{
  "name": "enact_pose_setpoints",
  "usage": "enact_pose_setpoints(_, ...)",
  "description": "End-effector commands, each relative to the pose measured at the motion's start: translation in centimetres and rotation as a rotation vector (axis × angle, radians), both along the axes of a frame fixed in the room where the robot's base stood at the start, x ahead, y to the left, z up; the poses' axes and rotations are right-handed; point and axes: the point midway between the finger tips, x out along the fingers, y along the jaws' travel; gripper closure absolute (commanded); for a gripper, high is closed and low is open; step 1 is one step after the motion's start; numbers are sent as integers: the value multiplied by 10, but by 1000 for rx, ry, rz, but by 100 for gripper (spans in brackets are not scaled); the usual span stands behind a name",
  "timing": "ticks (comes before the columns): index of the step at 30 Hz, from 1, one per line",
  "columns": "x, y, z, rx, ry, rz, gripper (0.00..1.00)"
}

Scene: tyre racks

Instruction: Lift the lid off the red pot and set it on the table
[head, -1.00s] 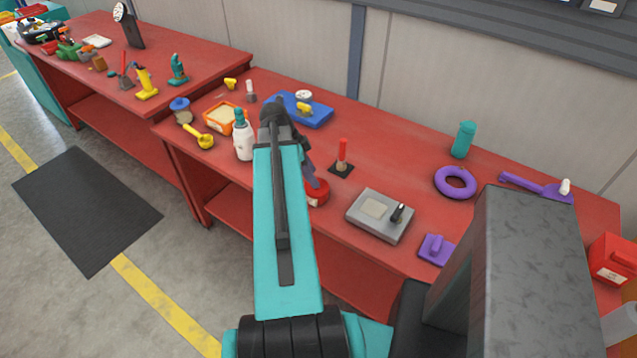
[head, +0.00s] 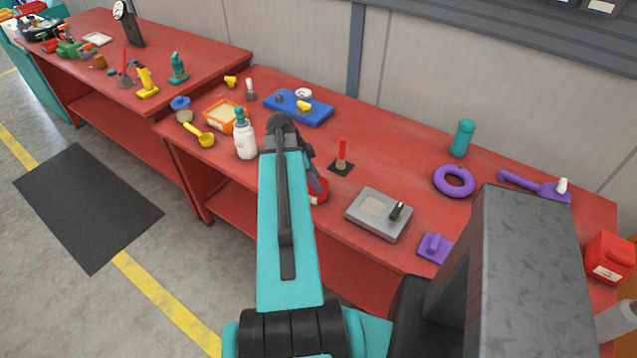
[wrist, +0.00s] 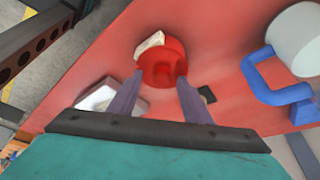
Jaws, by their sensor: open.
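The red pot (head: 320,192) stands near the front edge of the red table in the head view, partly hidden by my arm. In the wrist view, the red pot (wrist: 158,72) is at the upper middle, with a pale label on its side. Its red lid (wrist: 170,55) appears to be on it, but lid and pot are hard to tell apart. My gripper (wrist: 160,77) is open, its two purple fingers either side of the pot in the picture. I cannot tell whether they touch it. Nothing is held.
On the red table (head: 390,150), a grey box (head: 379,214) with a black knob lies right of the pot. A red-handled tool (head: 342,157) on a dark base stands behind it, and a white bottle (head: 245,138) stands left. Bare tabletop shows between the tool and the purple ring (head: 454,181).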

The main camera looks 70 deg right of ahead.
Motion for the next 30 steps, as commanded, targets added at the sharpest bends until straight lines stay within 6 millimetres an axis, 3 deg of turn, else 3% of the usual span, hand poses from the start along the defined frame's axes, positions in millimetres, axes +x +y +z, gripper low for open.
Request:
enact_pose_setpoints(3,0,0,0,0,0,0,59)
enact_pose_setpoints(10,0,0,0,0,0,0,98)
enact_pose_setpoints(11,0,0,0,0,0,0,99)
enact_pose_setpoints(23,0,0,2,0,0,1,99)
enact_pose_setpoints(30,1,0,15,-2,-1,1,99)
